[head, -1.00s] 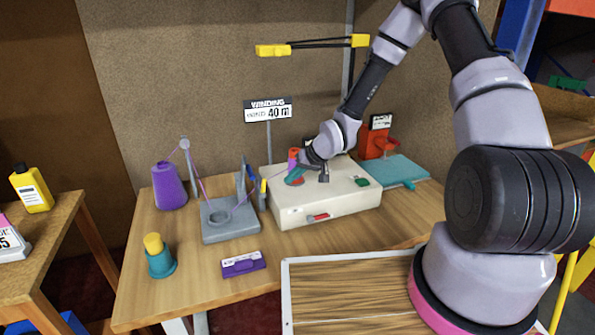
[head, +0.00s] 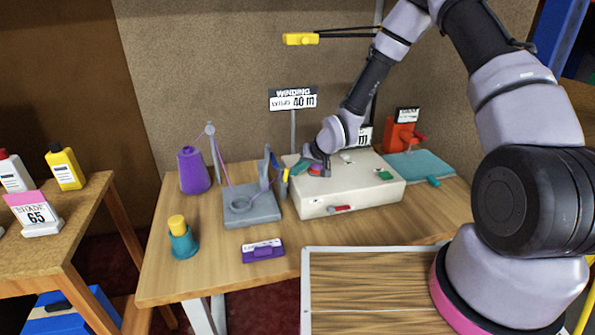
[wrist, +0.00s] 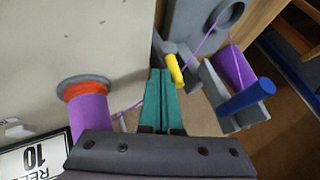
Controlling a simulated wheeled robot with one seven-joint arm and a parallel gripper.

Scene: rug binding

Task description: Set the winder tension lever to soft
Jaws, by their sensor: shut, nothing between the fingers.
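The winder (head: 350,198) is a cream box on the wooden table, with a small red piece (head: 340,208) on its front and a green button (head: 384,175) on top. A grey guide unit (head: 252,207) stands left of it. Between them are a yellow-tipped lever (wrist: 174,70) and a blue-handled lever (wrist: 247,97); no soft mark is readable. My gripper (wrist: 165,78) has its teal fingers shut and empty, their tips beside the yellow-tipped lever; contact is unclear. In the head view my gripper (head: 300,168) is low over the winder's left end. A purple reel (wrist: 90,122) stands beside the fingers.
Purple thread runs from the purple cone (head: 194,172) past the guide unit. A teal pot with yellow top (head: 180,238) and a purple label block (head: 263,251) stand in front. An orange device (head: 400,138) and teal mat (head: 420,166) are at right.

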